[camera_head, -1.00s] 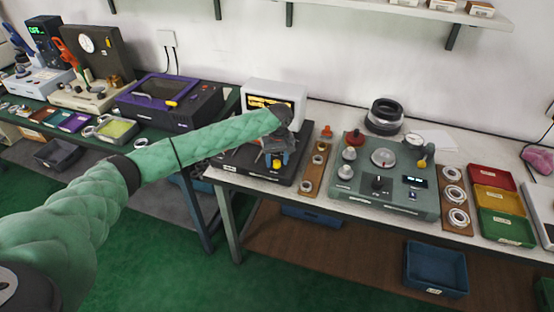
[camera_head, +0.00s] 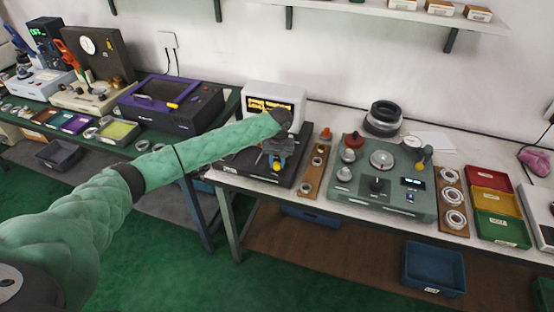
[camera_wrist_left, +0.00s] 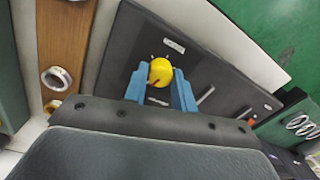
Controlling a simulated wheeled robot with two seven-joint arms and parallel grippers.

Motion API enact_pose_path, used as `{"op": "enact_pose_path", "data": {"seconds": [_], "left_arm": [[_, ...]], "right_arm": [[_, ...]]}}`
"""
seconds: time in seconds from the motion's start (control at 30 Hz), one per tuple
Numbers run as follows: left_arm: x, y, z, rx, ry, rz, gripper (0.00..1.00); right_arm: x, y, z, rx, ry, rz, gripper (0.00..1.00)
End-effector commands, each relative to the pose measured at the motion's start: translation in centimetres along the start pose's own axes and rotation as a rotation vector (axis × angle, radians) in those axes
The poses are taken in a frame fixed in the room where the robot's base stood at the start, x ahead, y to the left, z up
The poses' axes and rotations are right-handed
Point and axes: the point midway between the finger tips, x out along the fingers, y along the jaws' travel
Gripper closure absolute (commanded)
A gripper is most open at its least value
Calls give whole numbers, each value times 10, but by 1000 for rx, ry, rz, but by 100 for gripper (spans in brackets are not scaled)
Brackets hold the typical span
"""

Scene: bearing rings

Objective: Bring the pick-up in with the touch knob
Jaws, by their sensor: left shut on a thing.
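The touch knob (camera_wrist_left: 160,72) is a round yellow knob with a red mark on the black machine base (camera_wrist_left: 135,35). In the wrist view the blue fingers of my left gripper (camera_wrist_left: 162,80) are on either side of it, shut on it. In the head view my left gripper (camera_head: 279,150) is over the black machine (camera_head: 237,168), with a bit of yellow between the fingers. The pick-up cannot be made out; my arm and gripper cover much of the machine. My right gripper is not in view.
A wooden strip with rings (camera_head: 310,182) lies just right of the machine. Beyond it stand a grey-green tester (camera_head: 340,200), dark stacked rings (camera_head: 383,116), and red, yellow and green trays (camera_head: 503,230). A purple-topped box (camera_head: 205,108) stands on the left bench.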

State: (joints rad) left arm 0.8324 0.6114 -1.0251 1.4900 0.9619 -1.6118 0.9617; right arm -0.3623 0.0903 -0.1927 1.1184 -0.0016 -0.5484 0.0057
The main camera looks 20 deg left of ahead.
Motion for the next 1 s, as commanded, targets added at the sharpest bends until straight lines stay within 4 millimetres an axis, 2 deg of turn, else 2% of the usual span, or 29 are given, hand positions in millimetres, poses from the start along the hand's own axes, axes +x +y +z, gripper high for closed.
{"op": "enact_pose_path", "data": {"seconds": [0.13,0.5,1.0], "left_arm": [[-2,0,1,136,4,0,96],[-1,0,1,488,18,0,96],[0,0,1,836,32,0,96]], "right_arm": [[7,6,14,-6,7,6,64],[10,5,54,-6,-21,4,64],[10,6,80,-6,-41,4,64]]}}
